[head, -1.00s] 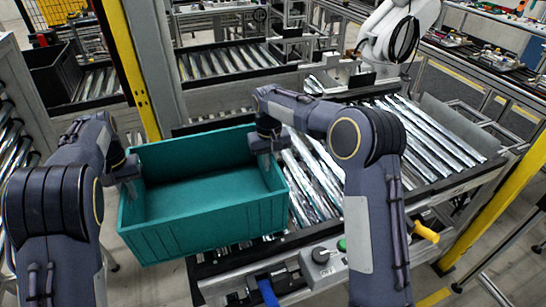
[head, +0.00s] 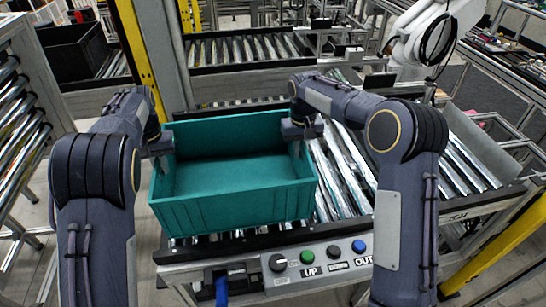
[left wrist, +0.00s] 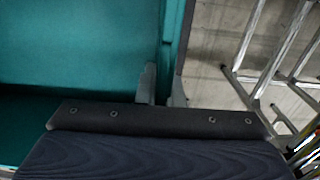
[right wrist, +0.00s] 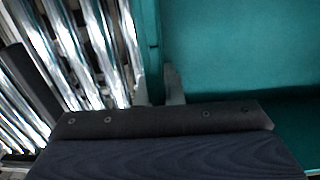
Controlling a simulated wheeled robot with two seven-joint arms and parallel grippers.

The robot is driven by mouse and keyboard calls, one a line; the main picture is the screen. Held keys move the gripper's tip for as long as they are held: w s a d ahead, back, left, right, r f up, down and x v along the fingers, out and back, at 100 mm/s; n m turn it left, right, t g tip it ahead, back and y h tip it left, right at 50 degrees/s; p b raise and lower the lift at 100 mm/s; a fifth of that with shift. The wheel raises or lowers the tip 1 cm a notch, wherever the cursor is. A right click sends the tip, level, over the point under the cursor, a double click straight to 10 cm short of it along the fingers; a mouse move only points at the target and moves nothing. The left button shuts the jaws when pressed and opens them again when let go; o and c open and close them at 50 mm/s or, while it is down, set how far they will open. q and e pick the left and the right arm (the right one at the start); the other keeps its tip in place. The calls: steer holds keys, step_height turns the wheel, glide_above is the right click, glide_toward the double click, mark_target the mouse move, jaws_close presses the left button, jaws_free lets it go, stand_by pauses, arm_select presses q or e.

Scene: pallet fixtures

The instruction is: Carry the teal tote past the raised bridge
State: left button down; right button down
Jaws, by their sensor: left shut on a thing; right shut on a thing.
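The teal tote (head: 240,205) is an open, empty box in the middle of the head view, at the left part of the roller conveyor. My left gripper (head: 160,152) is shut on its left wall. My right gripper (head: 300,140) is shut on its right wall. In the left wrist view the tote's wall (left wrist: 172,40) runs between the fingers. In the right wrist view the wall (right wrist: 151,45) does the same. The tote hides the rollers under it, so I cannot tell whether it touches them. I cannot make out which structure is the raised bridge.
Bare conveyor rollers (head: 335,180) lie right of the tote. A control panel (head: 320,258) with knobs and buttons is in front. A yellow post (head: 140,60) stands behind left, and a white robot arm (head: 435,35) behind right. A black bin (head: 75,52) sits at back left.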

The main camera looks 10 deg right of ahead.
mark_target(166, 177)
stand_by(0.3)
arm_select(q)
steer(key=shift+f, duration=0.15)
